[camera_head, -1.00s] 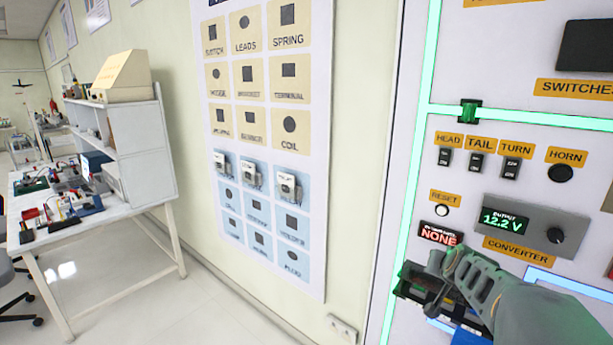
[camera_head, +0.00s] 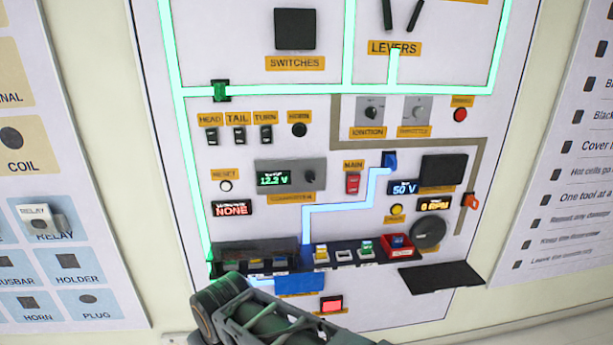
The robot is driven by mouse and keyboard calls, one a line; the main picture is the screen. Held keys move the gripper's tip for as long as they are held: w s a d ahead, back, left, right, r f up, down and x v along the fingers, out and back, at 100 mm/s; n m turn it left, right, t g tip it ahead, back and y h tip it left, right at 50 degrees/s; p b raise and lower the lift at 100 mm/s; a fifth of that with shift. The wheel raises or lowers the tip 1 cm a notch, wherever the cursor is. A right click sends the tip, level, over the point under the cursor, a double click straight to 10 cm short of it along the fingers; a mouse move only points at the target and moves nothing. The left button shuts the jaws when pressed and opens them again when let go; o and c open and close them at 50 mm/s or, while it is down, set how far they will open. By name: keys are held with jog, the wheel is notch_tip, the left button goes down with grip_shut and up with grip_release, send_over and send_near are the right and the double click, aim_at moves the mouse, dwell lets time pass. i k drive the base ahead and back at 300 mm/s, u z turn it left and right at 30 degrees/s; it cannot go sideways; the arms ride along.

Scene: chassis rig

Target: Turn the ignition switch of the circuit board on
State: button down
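The circuit board (camera_head: 400,285) is a large white upright panel in the middle of the head view. The ignition switch (camera_head: 371,111) is a small dark knob on a grey plate, right of centre in the upper half, above an orange IGNITION label (camera_head: 367,132). The knob's exact setting is too small to read. Part of my grey-green arm crosses the bottom of the view, in front of the panel's lower edge and well below the switch. My gripper's fingers do not show.
A second grey plate with a knob (camera_head: 417,112) sits just right of the ignition. HEAD, TAIL and TURN switches (camera_head: 239,135) are to the left. A black shelf (camera_head: 440,274) and a tray of coloured parts (camera_head: 340,254) stick out low on the panel. The area around the ignition is unobstructed.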

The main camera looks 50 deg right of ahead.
aim_at(370, 112)
jog(key=z, duration=1.75)
jog(key=k, duration=1.1)
jog(key=u, duration=0.85)
jog(key=i, duration=1.45)
jog(key=z, duration=0.75)
